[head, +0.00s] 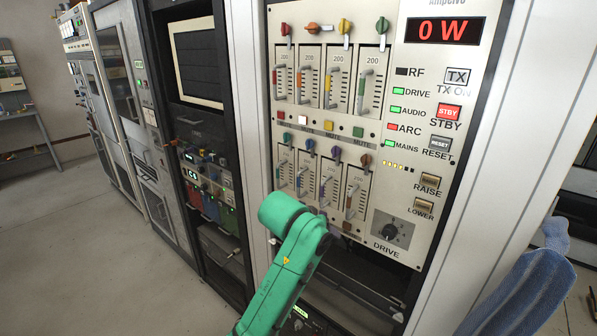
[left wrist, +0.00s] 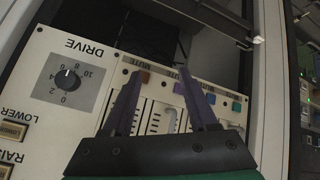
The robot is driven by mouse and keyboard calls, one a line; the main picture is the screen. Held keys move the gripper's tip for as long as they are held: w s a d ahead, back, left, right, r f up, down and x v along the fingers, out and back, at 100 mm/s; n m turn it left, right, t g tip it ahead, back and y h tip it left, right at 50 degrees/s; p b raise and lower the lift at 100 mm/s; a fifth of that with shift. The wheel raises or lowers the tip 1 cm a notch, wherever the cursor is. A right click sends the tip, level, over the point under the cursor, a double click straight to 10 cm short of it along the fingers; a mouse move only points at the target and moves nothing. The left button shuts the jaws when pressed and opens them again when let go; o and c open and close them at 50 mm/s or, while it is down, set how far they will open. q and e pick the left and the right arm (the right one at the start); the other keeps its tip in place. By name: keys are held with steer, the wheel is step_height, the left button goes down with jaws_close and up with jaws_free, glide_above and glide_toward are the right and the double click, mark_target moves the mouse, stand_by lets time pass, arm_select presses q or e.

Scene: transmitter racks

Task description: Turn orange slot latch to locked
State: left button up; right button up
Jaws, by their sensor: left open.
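The orange latch (head: 313,28) is at the top of the second slot in the panel's upper row. Its handle lies sideways, while the red latch (head: 286,30), yellow latch (head: 345,27) and green latch (head: 382,27) beside it hang upright. The orange slot's fader (head: 303,84) sits below it. My left gripper (left wrist: 160,78) is open and empty in the left wrist view, its dark fingers in front of the lower slots. In the head view my green arm covers the area below the lower row, and the gripper is hidden. My right gripper is not in view.
The lower row has teal, blue, purple and brown latches (head: 366,160). Buttons and a drive knob (head: 391,232) are on the panel's right; the knob also shows in the left wrist view (left wrist: 67,79). A blue seat-like object (head: 520,290) stands at right. The floor at left is clear.

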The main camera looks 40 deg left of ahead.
arm_select(q)
steer(key=w+a+r+n+t, duration=0.1)
steer(key=a+r+n+t, duration=0.15)
steer(key=r, duration=0.95)
steer(key=a+r+n+t, duration=0.2)
steer(key=r+n, duration=0.2)
steer(key=r, duration=0.7)
steer(key=n+t, duration=0.5)
steer(key=n, duration=0.1)
glide_toward(309, 29)
steer(key=shift+g, duration=0.25)
steer(key=w+p, duration=0.4)
steer(key=w, duration=0.1)
steer(key=w+r+p, duration=0.1)
steer(key=w+p, duration=0.1)
steer(key=shift+w+a, duration=0.2)
steer(key=shift+w, duration=0.1)
steer(key=shift+w+f, duration=0.15)
steer(key=shift+w, duration=0.15)
jaws_close()
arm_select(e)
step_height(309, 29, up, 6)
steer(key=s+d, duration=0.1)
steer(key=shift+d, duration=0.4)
